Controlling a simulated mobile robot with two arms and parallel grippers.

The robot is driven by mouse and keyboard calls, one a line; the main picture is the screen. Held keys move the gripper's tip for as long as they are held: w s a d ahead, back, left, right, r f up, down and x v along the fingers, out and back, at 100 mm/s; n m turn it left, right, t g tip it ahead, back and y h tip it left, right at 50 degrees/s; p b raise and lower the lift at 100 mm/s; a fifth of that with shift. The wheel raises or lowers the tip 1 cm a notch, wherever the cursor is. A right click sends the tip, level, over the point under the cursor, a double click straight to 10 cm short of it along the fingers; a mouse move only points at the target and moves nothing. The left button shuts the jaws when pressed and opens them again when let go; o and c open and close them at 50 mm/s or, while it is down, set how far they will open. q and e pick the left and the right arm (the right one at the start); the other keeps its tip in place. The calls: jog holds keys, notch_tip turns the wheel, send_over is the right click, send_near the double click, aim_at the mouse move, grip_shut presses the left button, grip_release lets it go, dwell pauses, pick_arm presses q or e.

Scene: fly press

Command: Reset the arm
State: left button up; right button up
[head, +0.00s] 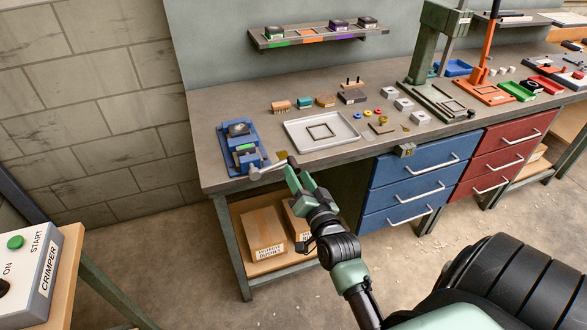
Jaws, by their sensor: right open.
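A blue bench device (239,150) stands at the left end of the workbench, with dark and green parts on it. Its pale lever arm (268,169) sticks out to the right, low over the bench's front edge, and ends in a dark knob (292,161). My right gripper (297,174) is just in front of the edge, its green fingers pointing up toward the knob. It is open. I cannot tell whether a finger touches the knob. A green press (426,65) stands further right on the bench. My left gripper is not in view.
A white tray (345,138) with a square frame lies right of the lever. Small blocks, rings and white pieces lie around it. Blue drawers (408,181) and cardboard boxes (263,228) are below. A CRIMPER control box (32,265) stands at lower left. A shelf (315,35) hangs behind.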

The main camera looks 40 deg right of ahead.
jog(key=shift+s+a, duration=0.25)
jog(key=shift+s, duration=0.45)
jog(key=s+a+f+n+g+y, duration=0.1)
jog(key=a+f+n+g+y, duration=0.15)
jog(key=f, duration=0.85)
jog(key=s+a+f+n+g+y, duration=0.15)
jog(key=a+f, duration=0.25)
jog(key=f, duration=0.7)
jog(key=s+a+f+n+g, duration=0.25)
jog(key=s+f, duration=0.25)
jog(key=f, duration=0.3)
jog(key=s+a+f+n+g, duration=0.1)
jog(key=s+a+f+g, duration=0.15)
jog(key=s+f, duration=0.35)
jog(key=s+f+n+g, duration=0.2)
jog(key=s+f, duration=0.4)
jog(key=s, duration=0.3)
jog(key=s+f+n+g, duration=0.1)
jog(key=s+f+g, duration=0.1)
jog(key=s+f, duration=0.4)
jog(key=s+a+f+n+g+y, duration=0.1)
jog(key=s+f, duration=0.4)
jog(key=s, duration=0.9)
jog(key=shift+s+f+n+g, duration=0.2)
jog(key=shift+f+n+g, duration=0.2)
jog(key=shift+n+g, duration=0.6)
